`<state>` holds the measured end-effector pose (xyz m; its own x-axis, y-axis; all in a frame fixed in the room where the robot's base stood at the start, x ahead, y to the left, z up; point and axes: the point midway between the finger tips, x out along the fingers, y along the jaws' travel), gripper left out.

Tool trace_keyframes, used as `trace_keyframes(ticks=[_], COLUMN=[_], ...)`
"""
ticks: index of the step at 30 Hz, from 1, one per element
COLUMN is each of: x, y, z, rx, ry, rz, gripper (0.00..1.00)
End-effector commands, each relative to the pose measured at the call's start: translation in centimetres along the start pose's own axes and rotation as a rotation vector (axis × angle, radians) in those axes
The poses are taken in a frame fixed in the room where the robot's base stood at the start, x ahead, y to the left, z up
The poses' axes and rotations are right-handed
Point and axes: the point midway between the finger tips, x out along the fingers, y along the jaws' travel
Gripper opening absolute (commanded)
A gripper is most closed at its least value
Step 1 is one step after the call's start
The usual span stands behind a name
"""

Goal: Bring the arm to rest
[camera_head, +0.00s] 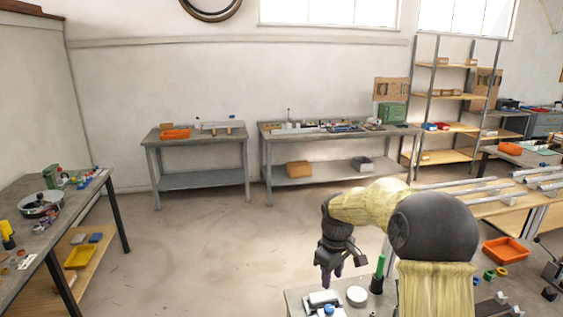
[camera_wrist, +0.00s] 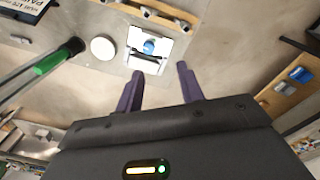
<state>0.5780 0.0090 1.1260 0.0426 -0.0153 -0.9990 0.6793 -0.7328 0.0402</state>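My gripper (camera_head: 330,270) hangs at the end of my bent arm, in the lower middle of the head view, above a small grey bench (camera_head: 296,298). In the wrist view its two purple fingers (camera_wrist: 158,88) stand apart with nothing between them. A white fixture with a blue part (camera_wrist: 150,46) lies on the bench beyond the fingertips; it also shows below the gripper in the head view (camera_head: 324,301). A white round disc (camera_head: 357,295) and a green-handled tool in a dark holder (camera_head: 378,275) stand to the right of it.
A bench with a metal bowl (camera_head: 42,205) is at the left. Two grey benches (camera_head: 200,137) stand along the back wall beside a shelf rack (camera_head: 444,95). Aluminium profiles (camera_head: 470,188) and an orange tray (camera_head: 505,250) are at the right. The middle floor (camera_head: 190,245) is clear.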

Motion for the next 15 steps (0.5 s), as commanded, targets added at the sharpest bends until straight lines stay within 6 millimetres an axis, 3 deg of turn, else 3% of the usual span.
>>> trace_keyframes(ticks=[15], x=[0.4], y=[-10.9], z=[12.2], rx=[0.514], ry=[0.119], rz=[0.06], gripper=[0.38])
